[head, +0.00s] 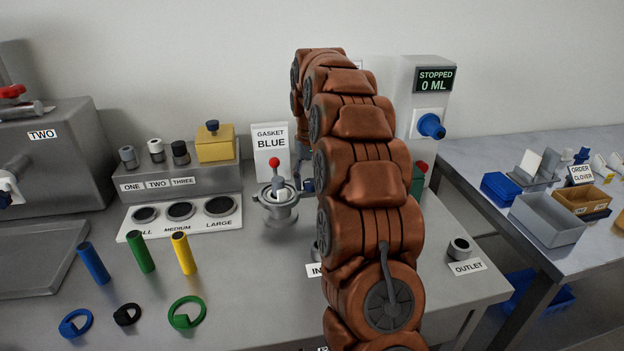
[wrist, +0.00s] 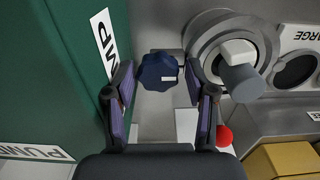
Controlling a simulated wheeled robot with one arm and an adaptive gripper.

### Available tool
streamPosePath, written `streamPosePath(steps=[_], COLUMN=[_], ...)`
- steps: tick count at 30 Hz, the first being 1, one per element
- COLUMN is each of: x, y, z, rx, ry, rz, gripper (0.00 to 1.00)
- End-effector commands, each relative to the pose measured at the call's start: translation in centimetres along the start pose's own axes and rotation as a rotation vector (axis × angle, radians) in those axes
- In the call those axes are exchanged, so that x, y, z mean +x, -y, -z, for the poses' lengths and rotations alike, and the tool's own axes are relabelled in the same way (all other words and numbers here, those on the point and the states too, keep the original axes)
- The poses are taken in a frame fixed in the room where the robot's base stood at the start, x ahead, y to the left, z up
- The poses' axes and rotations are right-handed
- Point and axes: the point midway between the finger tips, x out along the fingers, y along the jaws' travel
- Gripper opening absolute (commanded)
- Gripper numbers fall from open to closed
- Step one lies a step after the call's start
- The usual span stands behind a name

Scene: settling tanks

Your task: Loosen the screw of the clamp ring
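The clamp ring (head: 279,214) is on a grey metal fitting on the bench in the head view, left of my arm. Its screw has a dark blue knob (head: 308,185), partly hidden by my arm. In the wrist view the knob (wrist: 158,71) lies between the tips of my gripper (wrist: 161,78), with gaps on both sides. My gripper is open and empty. The grey round fitting (wrist: 198,45) stands just right of the knob there. In the head view my arm hides most of the gripper.
A green pump housing (wrist: 50,75) stands close on the left in the wrist view. A red ball-ended lever (head: 274,162) rises by the fitting. A gasket sign (head: 270,150) stands behind it.

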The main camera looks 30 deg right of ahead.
Motion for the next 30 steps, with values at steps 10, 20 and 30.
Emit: streamPosePath(steps=[10,20,30], x=[-0.2,-1.8,-5.7], y=[-0.4,-0.4,-0.3], z=[0.1,0.2,0.1], rx=[0.005,0.005,0.005], ry=[-0.007,-0.010,-0.007], rz=[-0.004,-0.005,-0.004], gripper=[0.68,0.68,0.68])
